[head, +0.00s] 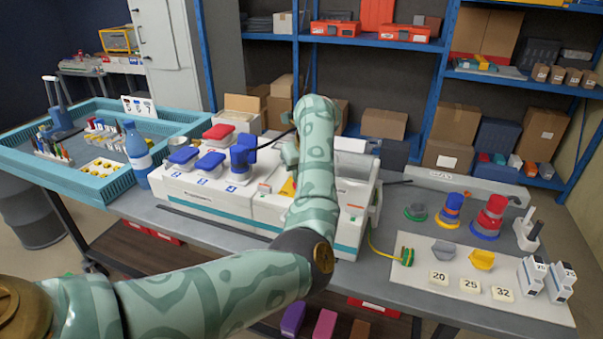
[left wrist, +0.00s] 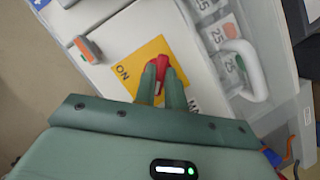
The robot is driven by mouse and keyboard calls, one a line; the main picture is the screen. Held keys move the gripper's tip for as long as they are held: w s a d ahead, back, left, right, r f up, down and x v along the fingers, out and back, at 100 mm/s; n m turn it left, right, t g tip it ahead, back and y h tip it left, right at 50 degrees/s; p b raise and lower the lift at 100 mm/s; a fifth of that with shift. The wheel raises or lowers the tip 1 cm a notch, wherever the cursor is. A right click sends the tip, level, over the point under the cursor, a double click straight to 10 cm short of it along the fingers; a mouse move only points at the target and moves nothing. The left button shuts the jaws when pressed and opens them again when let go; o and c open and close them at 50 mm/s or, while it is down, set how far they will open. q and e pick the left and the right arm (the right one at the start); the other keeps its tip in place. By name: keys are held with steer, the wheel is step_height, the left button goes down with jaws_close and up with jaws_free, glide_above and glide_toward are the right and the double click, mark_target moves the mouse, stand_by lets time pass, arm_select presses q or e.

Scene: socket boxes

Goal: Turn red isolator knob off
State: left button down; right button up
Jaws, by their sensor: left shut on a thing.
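The red isolator knob (left wrist: 162,61) is in the left wrist view, on a yellow plate (left wrist: 135,60) with "ON" printed to its left. Part of another word shows below and right of the knob. My left gripper (left wrist: 158,79) is shut on the knob, with a finger on each side of it. The fingers hide part of the knob, so its exact angle is hard to read. In the head view my left arm covers the knob and gripper; a bit of the yellow plate (head: 287,188) shows beside the arm. My right gripper is not in view.
The white socket box (head: 210,205) holds several blue-capped sockets and a blue plug (head: 241,160). An orange switch (left wrist: 88,48) and a white curved handle (left wrist: 245,68) flank the yellow plate. A pale mat (head: 415,285) with loose parts lies at right; a blue bottle (head: 138,150) stands left.

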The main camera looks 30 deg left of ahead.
arm_select(q)
steer(key=c, duration=1.5)
jaws_free()
steer(key=shift+o, duration=0.2)
